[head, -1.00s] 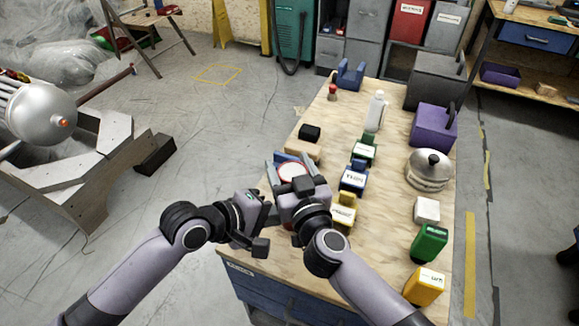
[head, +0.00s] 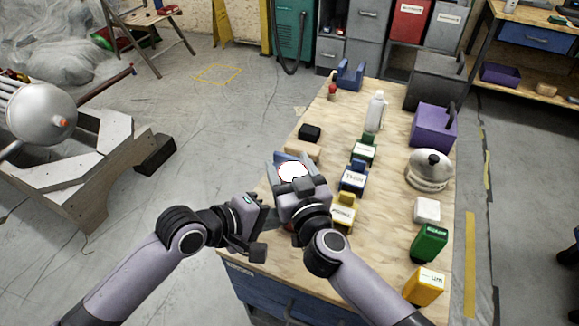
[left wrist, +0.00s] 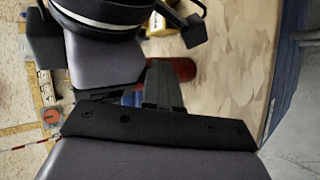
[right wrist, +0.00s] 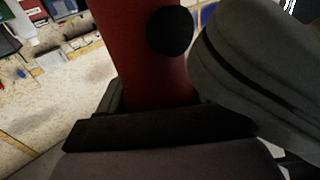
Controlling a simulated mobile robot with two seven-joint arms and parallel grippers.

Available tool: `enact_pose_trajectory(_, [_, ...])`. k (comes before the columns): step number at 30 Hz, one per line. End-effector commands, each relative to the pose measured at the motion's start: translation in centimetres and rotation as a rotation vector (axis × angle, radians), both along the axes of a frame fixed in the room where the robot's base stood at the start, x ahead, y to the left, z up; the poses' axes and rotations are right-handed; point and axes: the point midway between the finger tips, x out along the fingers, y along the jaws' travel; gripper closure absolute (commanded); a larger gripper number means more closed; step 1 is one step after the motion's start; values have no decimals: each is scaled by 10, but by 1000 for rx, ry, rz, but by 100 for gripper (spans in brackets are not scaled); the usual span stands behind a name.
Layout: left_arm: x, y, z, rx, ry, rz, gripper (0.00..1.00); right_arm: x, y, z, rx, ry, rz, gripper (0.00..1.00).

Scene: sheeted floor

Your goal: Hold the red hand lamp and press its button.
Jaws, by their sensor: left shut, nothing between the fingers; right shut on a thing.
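The red hand lamp is held in my right gripper (head: 294,186). Its round lens (head: 292,171) faces up and shows bright white in the head view. In the right wrist view the red lamp body (right wrist: 143,45) rises between the fingers, with a round black button (right wrist: 170,31) on its side. My right gripper is shut on the body. My left gripper (head: 262,214) is shut and empty, just left of the lamp. In the left wrist view its fingers (left wrist: 164,85) are together in front of the red lamp end (left wrist: 184,70), and a small gap cannot be judged.
The wooden workbench (head: 392,235) lies below. A yellow block (head: 342,212), blue block (head: 352,178) and green block (head: 363,150) stand close right of the lamp. A white bottle (head: 375,112), purple box (head: 433,125) and metal bell-like dome (head: 429,170) stand farther right.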

Motion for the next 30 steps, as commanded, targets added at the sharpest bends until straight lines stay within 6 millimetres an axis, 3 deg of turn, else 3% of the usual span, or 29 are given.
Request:
enact_pose_trajectory(5, [-5, 2, -1, 0, 2, 0, 100, 0, 0, -2, 0, 4, 0, 69])
enact_pose_trajectory(21, [-53, 20, -1, -1, 2, 0, 100, 0, 0, -2, 0, 4, 0, 69])
enact_pose_trajectory(30, [-56, 21, -1, 1, 1, 0, 100, 0, 0, -2, 0, 4, 0, 69])
